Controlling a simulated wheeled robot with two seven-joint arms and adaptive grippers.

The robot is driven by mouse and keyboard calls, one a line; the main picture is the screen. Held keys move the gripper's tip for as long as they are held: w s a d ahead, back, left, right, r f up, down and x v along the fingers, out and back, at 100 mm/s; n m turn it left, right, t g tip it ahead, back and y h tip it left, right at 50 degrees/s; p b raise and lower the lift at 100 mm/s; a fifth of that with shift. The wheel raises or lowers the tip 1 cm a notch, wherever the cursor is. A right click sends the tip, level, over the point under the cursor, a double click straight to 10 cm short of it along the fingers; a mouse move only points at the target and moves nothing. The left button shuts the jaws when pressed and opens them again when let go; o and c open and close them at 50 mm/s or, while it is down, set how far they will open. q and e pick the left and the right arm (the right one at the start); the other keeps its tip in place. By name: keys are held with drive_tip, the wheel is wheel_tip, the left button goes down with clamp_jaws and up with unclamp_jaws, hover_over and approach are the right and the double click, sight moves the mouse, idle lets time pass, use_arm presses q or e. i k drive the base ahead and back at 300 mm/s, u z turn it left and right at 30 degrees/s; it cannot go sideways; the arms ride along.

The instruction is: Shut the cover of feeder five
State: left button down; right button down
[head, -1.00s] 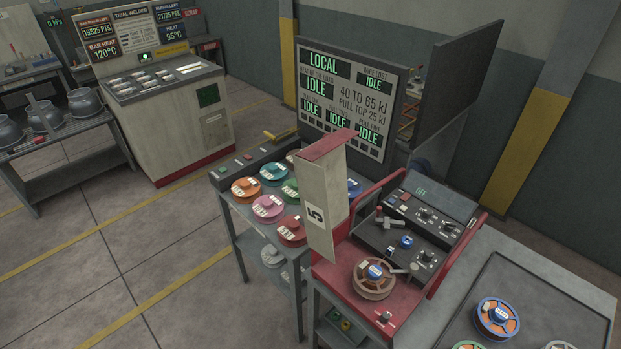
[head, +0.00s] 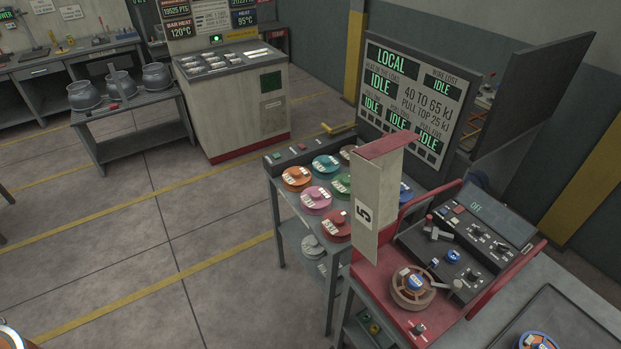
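Feeder five is the red machine (head: 398,284) at the right of the head view. Its beige cover (head: 376,207), marked 5 and topped with a red edge, stands upright and open on the left side. A spool (head: 413,288) with a blue and white hub sits on the feeder's exposed red deck. Behind it is a dark control panel (head: 467,237) with knobs, a lever and a display reading OFF.
A rack of coloured spools (head: 316,198) stands left of the feeder, below a status screen (head: 414,100). A dark-topped table (head: 560,318) lies at lower right. The floor at left is clear.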

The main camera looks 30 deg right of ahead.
sight(375, 167)
drive_tip(key=u, duration=0.15)
drive_tip(key=i, duration=2.75)
drive_tip(key=z, duration=4.2)
drive_tip(key=i, duration=0.4)
drive_tip(key=u, duration=0.15)
